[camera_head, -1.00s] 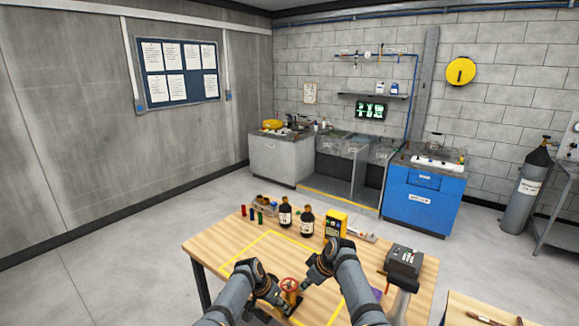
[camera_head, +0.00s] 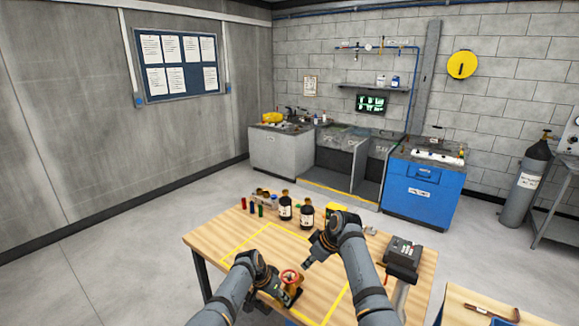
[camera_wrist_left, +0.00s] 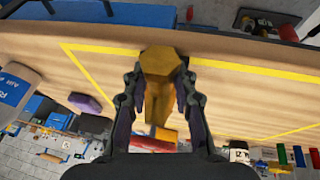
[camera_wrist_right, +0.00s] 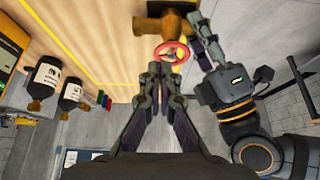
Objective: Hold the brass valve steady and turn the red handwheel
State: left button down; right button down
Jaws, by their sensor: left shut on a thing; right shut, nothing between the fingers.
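The brass valve (camera_head: 293,293) is at the front of the table, with its red handwheel (camera_head: 290,276) on top. My left gripper (camera_head: 279,291) is shut on the valve body. In the left wrist view the brass body (camera_wrist_left: 160,68) sits between its two fingers, and the handwheel is not clearly visible there. My right gripper (camera_head: 307,264) is shut and empty, just up and right of the handwheel. In the right wrist view its fingertips (camera_wrist_right: 156,68) are close to the red wheel (camera_wrist_right: 183,50); I cannot tell whether they touch. The brass valve (camera_wrist_right: 160,26) shows behind the wheel.
Two dark bottles (camera_head: 285,208) and several small coloured vials (camera_head: 253,209) stand at the table's back left. A yellow meter (camera_head: 341,214) is partly hidden behind my right arm. A dark grey device (camera_head: 404,252) stands at the right. Yellow tape (camera_head: 237,246) outlines the mostly clear work area.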

aim_at(289, 278)
jog(key=s+a+f, duration=0.2)
jog(key=s+f, duration=0.1)
jog(key=f, duration=0.3)
jog(key=shift+a, duration=0.25)
dwell(0.6)
jog(key=shift+w+a, duration=0.1)
jog(key=shift+w, duration=0.15)
dwell(0.5)
jog(key=shift+w, duration=0.15)
jog(key=shift+w+d, duration=0.95)
jog(key=shift+w, duration=0.3)
dwell(0.4)
jog(key=shift+d, duration=0.1)
